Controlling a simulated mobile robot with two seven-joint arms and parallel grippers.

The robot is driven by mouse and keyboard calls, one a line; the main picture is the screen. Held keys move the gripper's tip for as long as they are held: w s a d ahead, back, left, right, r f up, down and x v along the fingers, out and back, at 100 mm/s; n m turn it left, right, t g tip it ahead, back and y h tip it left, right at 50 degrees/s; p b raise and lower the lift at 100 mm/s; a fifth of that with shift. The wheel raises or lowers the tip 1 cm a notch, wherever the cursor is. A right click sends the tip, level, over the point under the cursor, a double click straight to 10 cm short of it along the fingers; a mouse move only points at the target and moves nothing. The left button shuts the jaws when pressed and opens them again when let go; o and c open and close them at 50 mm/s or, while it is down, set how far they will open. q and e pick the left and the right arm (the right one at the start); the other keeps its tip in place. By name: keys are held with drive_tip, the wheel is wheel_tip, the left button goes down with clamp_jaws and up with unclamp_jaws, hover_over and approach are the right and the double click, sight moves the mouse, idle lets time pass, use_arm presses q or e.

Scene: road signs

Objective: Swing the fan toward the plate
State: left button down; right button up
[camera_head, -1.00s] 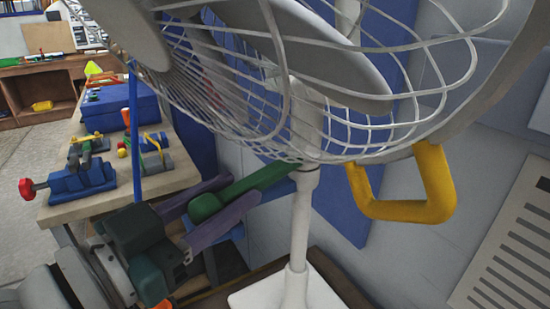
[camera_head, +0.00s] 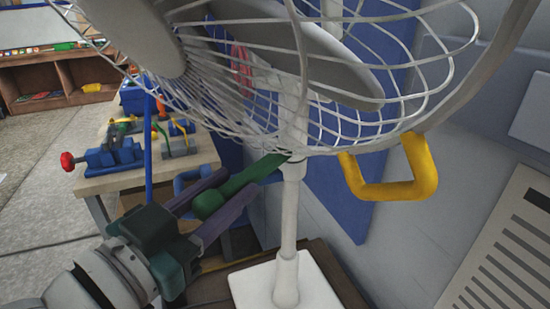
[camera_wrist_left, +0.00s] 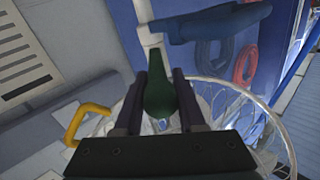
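The white fan (camera_head: 290,90) stands close in front of me in the head view, its wire cage filling the top middle. It has a white pole and a yellow loop handle (camera_head: 425,170) on the cage. A green handle (camera_head: 240,187) reaches from beside the pole to my left gripper (camera_head: 207,207). The two purple-grey fingers lie on either side of its rounded end and appear closed on it. In the left wrist view the green handle (camera_wrist_left: 159,95) fills the gap between the fingers. A slotted pale panel (camera_head: 500,250) is at the right; I cannot tell whether it is the plate. My right gripper is not in view.
A workbench (camera_head: 150,178) with a blue vise (camera_head: 110,158) and tools stands at the left. A blue panel (camera_head: 350,205) is behind the fan. The fan's square white base (camera_head: 250,285) rests on a brown surface. Floor (camera_head: 40,170) is open at the far left.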

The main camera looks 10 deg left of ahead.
use_arm(q)
drive_tip(key=c, duration=0.5)
unclamp_jaws()
drive_tip(key=b+v, duration=0.2)
drive_tip(key=v, duration=0.7)
drive_tip(key=shift+a+f, duration=0.1)
drive_tip(key=shift+s+a+b, duration=0.1)
drive_tip(key=shift+s+b, duration=0.2)
drive_tip(key=shift+s, duration=0.1)
